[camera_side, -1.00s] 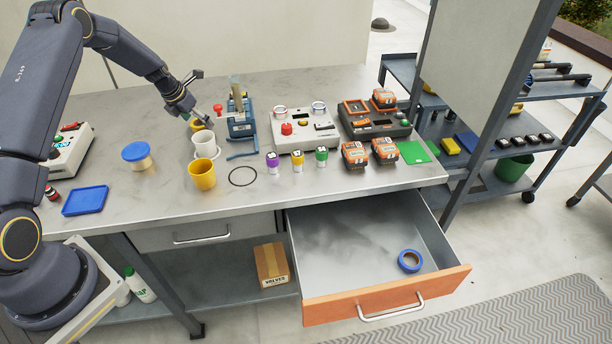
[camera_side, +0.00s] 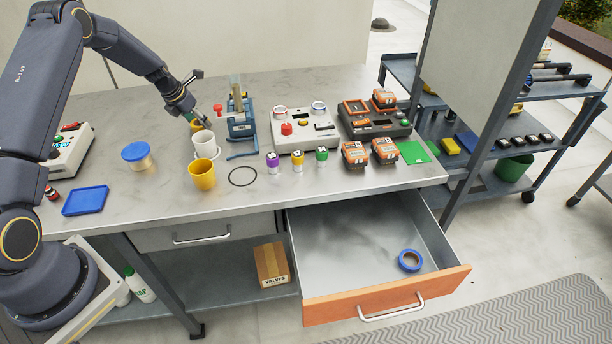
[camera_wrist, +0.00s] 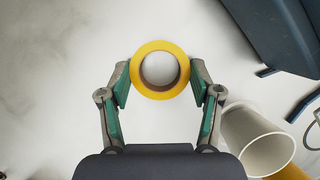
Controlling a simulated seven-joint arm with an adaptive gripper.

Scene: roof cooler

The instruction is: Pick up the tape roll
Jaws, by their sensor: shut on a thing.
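A yellow tape roll (camera_wrist: 160,93) sits between my two fingertips in the wrist view, its hole facing the camera. My gripper (camera_wrist: 160,72) is shut on it, with green-padded fingers touching its left and right sides. In the side view my gripper (camera_side: 203,122) is at the back of the bench, behind the white cup (camera_side: 206,145), and partly covers the yellow roll (camera_side: 195,124). I cannot tell whether the roll is clear of the bench top. A blue tape roll (camera_side: 409,261) lies in the open drawer.
The blue press (camera_side: 240,125) stands just right of my gripper. A yellow cup (camera_side: 202,175) stands in front of the white cup. The open drawer (camera_side: 340,275) juts out in front.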

